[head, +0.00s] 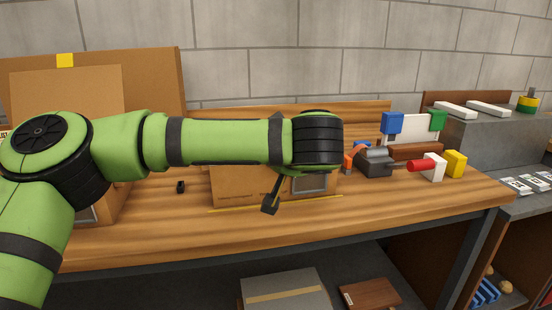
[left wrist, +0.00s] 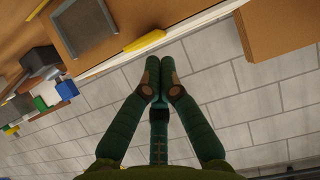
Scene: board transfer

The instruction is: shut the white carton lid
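No white carton or white lid is clear to me in either view. A brown carton (head: 232,187) with a grey square panel stands on the bench, largely hidden behind my left arm. A brown box face with a grey square also shows in the left wrist view (left wrist: 112,14). My left gripper (left wrist: 160,72) has its fingertips together with nothing visible between them, apart from the box. My right gripper is in neither view.
A taller brown box (head: 150,75) stands at the back left of the wooden bench (head: 420,205). A white board (head: 408,128) with blue and green blocks, a dark tool (head: 374,164) and a yellow block (head: 455,163) crowd the right end. A block wall rises behind.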

